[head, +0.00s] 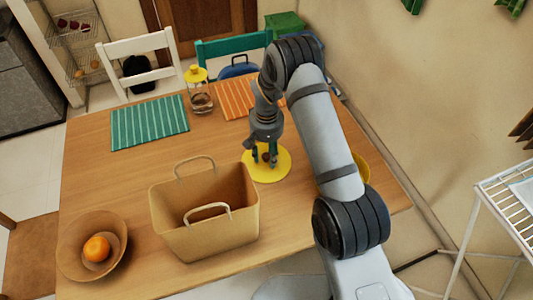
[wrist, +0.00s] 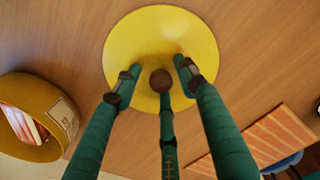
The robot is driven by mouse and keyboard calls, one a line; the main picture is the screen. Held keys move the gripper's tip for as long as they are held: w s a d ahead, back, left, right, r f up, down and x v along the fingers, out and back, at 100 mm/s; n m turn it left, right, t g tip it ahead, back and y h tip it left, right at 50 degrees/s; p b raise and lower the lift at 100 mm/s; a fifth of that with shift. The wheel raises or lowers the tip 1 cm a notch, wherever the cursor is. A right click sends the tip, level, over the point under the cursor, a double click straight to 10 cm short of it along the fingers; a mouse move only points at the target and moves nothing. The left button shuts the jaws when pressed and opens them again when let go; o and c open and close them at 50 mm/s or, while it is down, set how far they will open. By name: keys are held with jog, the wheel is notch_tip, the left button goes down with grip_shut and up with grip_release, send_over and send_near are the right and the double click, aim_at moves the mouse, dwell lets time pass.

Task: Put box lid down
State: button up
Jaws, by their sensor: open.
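The box lid (head: 277,174) is a round yellow disc with a small dark brown knob at its centre. It appears to lie flat on the wooden table, right of the wicker-coloured basket. It also shows in the wrist view (wrist: 140,40), with the knob (wrist: 160,80) between my fingers. My gripper (head: 266,160) points down over the lid. Its green fingers (wrist: 159,75) are spread open around the knob; I cannot tell whether any finger touches it. A yellow round box (head: 360,170) is partly hidden behind my arm; in the wrist view it stands open at the left (wrist: 62,115), with a label and something inside.
A tan two-handled basket (head: 205,235) stands left of the lid. A bowl (head: 75,262) with an orange (head: 97,248) is at the front left. A yellow-topped jar (head: 200,100), a green striped mat (head: 150,123) and an orange mat (head: 235,100) lie farther back. The table's middle is clear.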

aim_at(267, 155)
notch_tip(267, 155, up, 12)
jog(key=b, duration=0.1)
jog(key=shift+r, duration=0.2)
jog(key=shift+f, duration=0.1)
dwell(0.3)
notch_tip(267, 155, down, 11)
jog(key=shift+s+f+p, duration=0.1)
jog(key=shift+f+p, duration=0.05)
jog(key=shift+p, duration=0.6)
jog(key=shift+f, duration=0.25)
jog(key=shift+r+b, duration=0.45)
jog(key=shift+r, duration=1.05)
jog(key=shift+f, duration=0.1)
